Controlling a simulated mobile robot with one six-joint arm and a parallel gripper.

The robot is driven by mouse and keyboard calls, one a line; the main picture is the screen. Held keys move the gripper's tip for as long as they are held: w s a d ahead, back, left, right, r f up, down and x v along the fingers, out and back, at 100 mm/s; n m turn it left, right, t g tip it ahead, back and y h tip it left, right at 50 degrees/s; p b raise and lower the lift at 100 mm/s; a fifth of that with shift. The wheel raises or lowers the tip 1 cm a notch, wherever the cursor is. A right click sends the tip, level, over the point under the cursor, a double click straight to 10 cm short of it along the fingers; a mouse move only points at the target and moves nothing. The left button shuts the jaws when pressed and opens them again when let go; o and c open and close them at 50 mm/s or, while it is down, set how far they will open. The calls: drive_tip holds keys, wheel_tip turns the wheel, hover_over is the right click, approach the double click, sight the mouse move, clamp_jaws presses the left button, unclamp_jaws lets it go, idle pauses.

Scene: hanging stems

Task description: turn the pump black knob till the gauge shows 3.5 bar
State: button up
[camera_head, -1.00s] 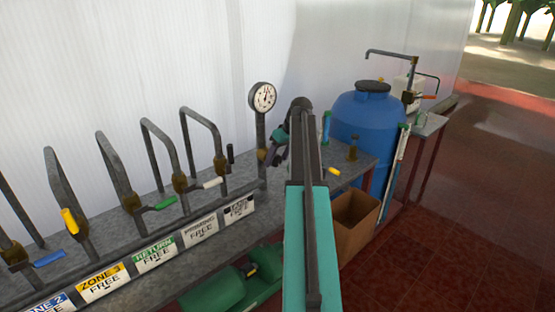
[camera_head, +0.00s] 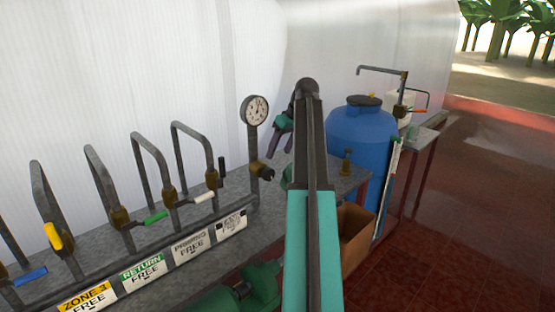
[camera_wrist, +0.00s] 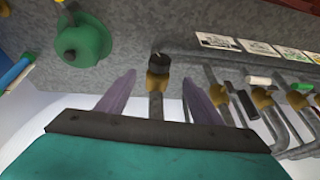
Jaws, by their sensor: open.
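The pump's black knob (camera_head: 267,174) sits on a brass valve (camera_head: 255,168) on the pipe below the round white gauge (camera_head: 255,110). The gauge's needle is too small to read. In the wrist view the black knob (camera_wrist: 158,63) shows end-on above its brass body (camera_wrist: 157,84), between and beyond the two purple fingers. My gripper (camera_head: 276,143) is open and empty, up and to the right of the knob in the head view. Its spread fingers also show in the wrist view (camera_wrist: 159,77). They appear apart from the knob.
Bent pipes with yellow, green, white and blue lever handles (camera_head: 154,218) stand to the left above labels. A blue barrel (camera_head: 361,135) and cardboard box (camera_head: 355,235) are at right. A brass fitting (camera_head: 347,160) stands on the bench.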

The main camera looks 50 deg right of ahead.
drive_tip(key=shift+v, duration=0.85)
drive_tip(key=shift+f, duration=0.1)
